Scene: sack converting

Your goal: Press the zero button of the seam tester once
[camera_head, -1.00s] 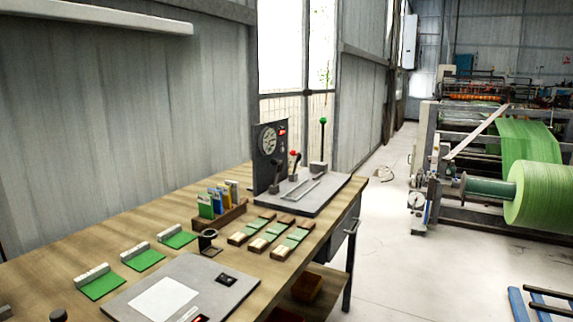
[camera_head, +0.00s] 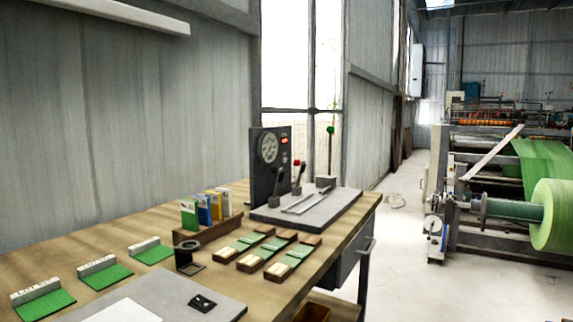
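The seam tester stands at the far end of the wooden bench, with a dark upright panel (camera_head: 262,183) on a grey base plate (camera_head: 335,210). The panel carries a round dial (camera_head: 269,149) and a small lit red display (camera_head: 284,141). Two dark clamp-like parts stand on the base, the left one (camera_head: 276,188) close to the panel. A red knob (camera_head: 296,163) and a green knob on a thin rod (camera_head: 331,130) show at its right. The zero button is too small to pick out for certain. Neither gripper is in view.
The bench (camera_head: 230,273) holds green fabric samples (camera_head: 105,275), a rack of coloured cards (camera_head: 208,210), a dark ring stand (camera_head: 187,256), wooden blocks with green strips (camera_head: 250,241) and a grey board (camera_head: 215,305). Open floor (camera_head: 400,260) lies right, before a machine with a green roll (camera_head: 553,215).

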